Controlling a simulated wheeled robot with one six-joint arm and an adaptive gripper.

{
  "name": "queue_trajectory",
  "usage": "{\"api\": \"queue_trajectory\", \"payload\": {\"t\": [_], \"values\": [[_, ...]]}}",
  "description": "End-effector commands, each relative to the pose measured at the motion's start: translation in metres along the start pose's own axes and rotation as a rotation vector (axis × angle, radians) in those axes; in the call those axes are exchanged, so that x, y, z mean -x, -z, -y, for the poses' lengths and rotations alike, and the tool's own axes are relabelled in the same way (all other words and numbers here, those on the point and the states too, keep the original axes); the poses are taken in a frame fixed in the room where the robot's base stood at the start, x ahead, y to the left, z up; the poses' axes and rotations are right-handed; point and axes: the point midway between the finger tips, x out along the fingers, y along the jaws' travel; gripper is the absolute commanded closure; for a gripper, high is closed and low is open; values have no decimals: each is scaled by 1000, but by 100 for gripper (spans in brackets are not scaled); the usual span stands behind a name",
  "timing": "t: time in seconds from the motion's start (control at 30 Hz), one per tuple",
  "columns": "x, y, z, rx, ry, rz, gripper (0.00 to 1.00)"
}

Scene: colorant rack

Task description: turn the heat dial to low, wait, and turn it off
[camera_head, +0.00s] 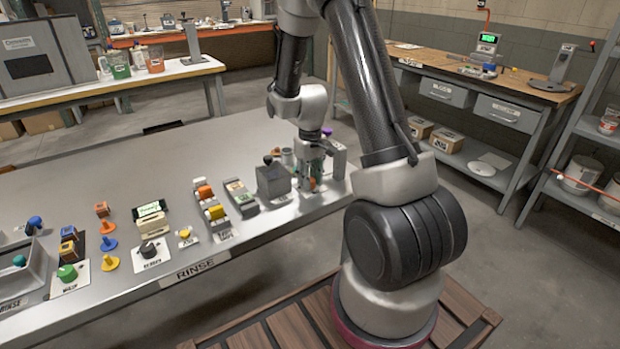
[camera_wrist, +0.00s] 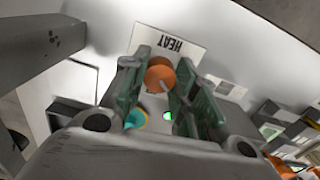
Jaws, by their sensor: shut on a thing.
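The heat dial (camera_wrist: 160,76) is an orange knob with a pale pointer mark. A small green light (camera_wrist: 168,115) glows near the dial, between the fingers. In the head view my gripper (camera_head: 312,180) points down at the far right end of the bench, and the dial is mostly hidden behind it.
A teal and yellow round piece (camera_wrist: 136,119) lies close to the left finger. A grey box (camera_head: 273,181) stands left of my gripper on the steel bench.

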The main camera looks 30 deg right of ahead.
Motion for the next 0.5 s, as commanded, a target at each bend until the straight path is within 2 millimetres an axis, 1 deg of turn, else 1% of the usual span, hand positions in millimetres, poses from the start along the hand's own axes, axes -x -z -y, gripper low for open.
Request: {"api": "queue_trajectory", "payload": {"t": [0.2, 0.5], "values": [[0, 1, 0, 101, -1, -2, 95], [0, 1, 0, 155, -1, -2, 95]]}}
